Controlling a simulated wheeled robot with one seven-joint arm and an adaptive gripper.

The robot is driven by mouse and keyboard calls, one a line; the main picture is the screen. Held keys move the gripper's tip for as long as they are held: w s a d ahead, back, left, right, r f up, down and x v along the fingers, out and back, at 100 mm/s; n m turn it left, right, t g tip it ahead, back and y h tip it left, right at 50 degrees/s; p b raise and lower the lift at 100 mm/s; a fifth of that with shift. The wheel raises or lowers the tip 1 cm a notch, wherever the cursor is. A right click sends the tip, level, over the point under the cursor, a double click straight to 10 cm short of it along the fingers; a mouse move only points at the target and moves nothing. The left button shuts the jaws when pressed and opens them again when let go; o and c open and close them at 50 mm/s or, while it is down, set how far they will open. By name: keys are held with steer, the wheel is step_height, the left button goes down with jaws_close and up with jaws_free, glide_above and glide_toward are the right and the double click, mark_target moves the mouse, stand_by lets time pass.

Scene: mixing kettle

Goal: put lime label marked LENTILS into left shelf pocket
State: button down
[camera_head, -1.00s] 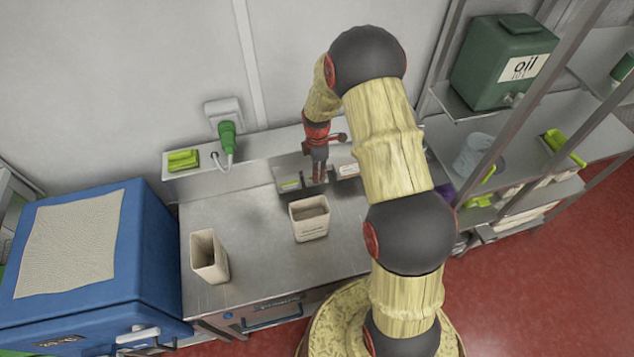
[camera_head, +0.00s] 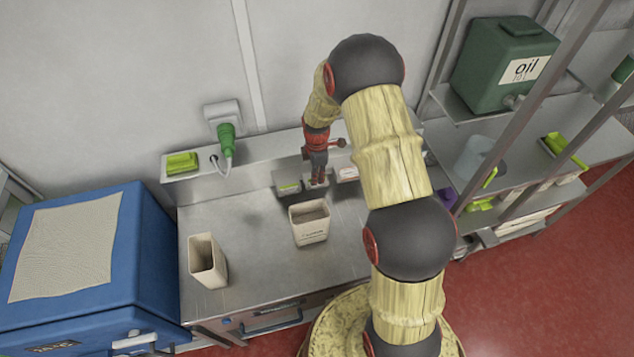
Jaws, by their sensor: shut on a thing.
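My gripper (camera_head: 318,182) points down at the back of the steel counter, in front of the back ledge. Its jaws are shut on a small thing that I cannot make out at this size. A second pocket with a pale label (camera_head: 348,174) is to the right, partly hidden by my arm.
Two open beige containers stand on the steel counter, one in the middle (camera_head: 311,238) and one at the left (camera_head: 194,262). A lime block (camera_head: 182,162) and a green plug (camera_head: 226,140) are at the back left. A blue machine (camera_head: 152,245) bounds the left; racks with a green oil canister (camera_head: 490,75) bound the right.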

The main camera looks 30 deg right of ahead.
steer(key=shift+s+a+f, duration=0.15)
steer(key=shift+s+f, duration=0.5)
steer(key=shift+s, duration=0.2)
steer(key=shift+r, duration=0.35)
steer(key=shift+w, duration=0.1)
steer(key=shift+w+r+p, duration=0.25)
steer(key=shift+r+p, duration=0.15)
steer(key=shift+r, duration=0.2)
steer(key=shift+w+r+p, duration=0.15)
steer(key=shift+r+p, duration=0.9)
steer(key=shift+r, duration=1.3)
steer(key=shift+r, duration=0.1)
